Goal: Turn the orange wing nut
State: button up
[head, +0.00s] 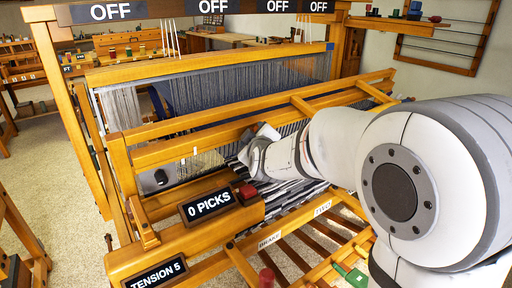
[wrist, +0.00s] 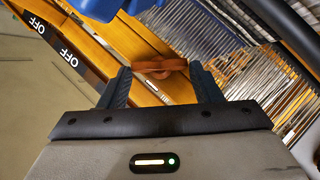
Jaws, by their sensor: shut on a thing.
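The orange wing nut (wrist: 160,65) shows in the wrist view as a flat orange-brown piece spanning the gap between my two dark fingers. My gripper (wrist: 160,76) is shut on it, one finger at each end. The nut lies in front of a wooden beam of the loom, and what it is fixed to is hard to make out. In the head view, my arm reaches over the loom and its end is small there. The wing nut is not visible in that view.
The wooden loom (head: 150,158) carries grey warp threads and striped cloth. Signs read "0 PICKS" (head: 209,202), "TENSION 5" (head: 156,275) and several "OFF". A red knob (head: 247,192) sits beside the picks sign. A blue part (wrist: 97,8) shows at the wrist view's top. Floor is clear at left.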

jog(key=shift+a+f+n+t+h, duration=0.2)
jog(key=shift+f+n+t+h, duration=0.15)
jog(key=shift+n+t+h, duration=0.45)
jog(key=shift+a+f+n+t+h+b, duration=0.1)
jog(key=shift+f+n+t+h+b, duration=0.15)
jog(key=shift+n+t+h+b, duration=0.5)
jog(key=shift+n+t+b, duration=0.3)
jog(key=shift+n+t, duration=0.05)
jog(key=shift+n, duration=0.1)
jog(key=o, duration=1)
jog(key=shift+s, duration=0.1)
